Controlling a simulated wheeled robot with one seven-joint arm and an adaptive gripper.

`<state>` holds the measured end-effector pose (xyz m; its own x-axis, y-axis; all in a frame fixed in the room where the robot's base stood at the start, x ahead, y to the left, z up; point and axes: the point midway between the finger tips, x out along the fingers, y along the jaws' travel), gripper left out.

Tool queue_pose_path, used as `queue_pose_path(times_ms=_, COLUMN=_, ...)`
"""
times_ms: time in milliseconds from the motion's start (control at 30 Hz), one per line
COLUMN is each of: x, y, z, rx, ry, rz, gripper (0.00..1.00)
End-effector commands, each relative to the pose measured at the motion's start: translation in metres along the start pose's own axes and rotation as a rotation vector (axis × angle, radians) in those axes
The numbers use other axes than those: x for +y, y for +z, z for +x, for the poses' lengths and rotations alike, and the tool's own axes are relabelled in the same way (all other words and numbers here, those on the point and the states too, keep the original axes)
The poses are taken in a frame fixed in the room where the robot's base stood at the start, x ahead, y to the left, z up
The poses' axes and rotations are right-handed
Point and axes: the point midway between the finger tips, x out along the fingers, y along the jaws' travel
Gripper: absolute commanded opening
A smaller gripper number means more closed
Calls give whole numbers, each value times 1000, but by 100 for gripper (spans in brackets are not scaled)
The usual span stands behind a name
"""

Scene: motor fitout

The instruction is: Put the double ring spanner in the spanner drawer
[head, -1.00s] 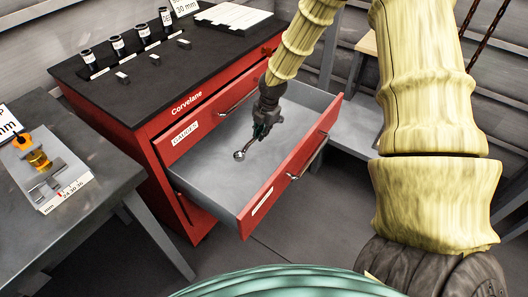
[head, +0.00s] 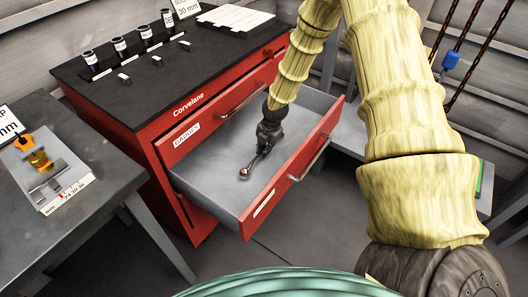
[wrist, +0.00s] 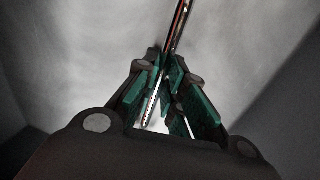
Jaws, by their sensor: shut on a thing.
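The double ring spanner (head: 246,172) is a shiny metal bar with a ring at its visible end. My gripper (head: 264,150) is shut on it, inside the open red drawer (head: 283,168). In the wrist view the spanner (wrist: 179,28) runs up out of frame from between the green-padded fingers (wrist: 165,95). Its ring end points toward the front left of the drawer, low over or touching the grey floor; I cannot tell which. The far end of the spanner is hidden by my gripper. The drawer is otherwise empty where I can see.
The red cabinet (head: 165,150) has a closed drawer labelled GAUGES above the open one. A grey bench (head: 95,155) with a gauge block stands at the left. A blue item (head: 451,60) hangs at the right.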

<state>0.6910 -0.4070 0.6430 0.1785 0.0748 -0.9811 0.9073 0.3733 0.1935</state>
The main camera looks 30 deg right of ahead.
Motion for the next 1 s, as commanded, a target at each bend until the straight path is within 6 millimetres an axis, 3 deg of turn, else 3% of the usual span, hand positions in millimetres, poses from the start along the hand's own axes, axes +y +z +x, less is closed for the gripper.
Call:
queue_pose_path(times_ms=133, x=-2, y=0, z=14, rx=0, ry=1, rz=-1, gripper=0)
queue_pose_path(times_ms=533, x=-3, y=0, z=19, rx=0, ry=1, rz=-1, gripper=0)
queue_pose_path(times_ms=567, x=-4, y=0, z=20, rx=0, ry=1, rz=0, gripper=13)
queue_pose_path(times_ms=667, x=-3, y=0, z=19, rx=0, ry=1, rz=0, gripper=32)
queue_pose_path(times_ms=1000, x=-3, y=0, z=18, rx=0, ry=1, rz=0, gripper=33)
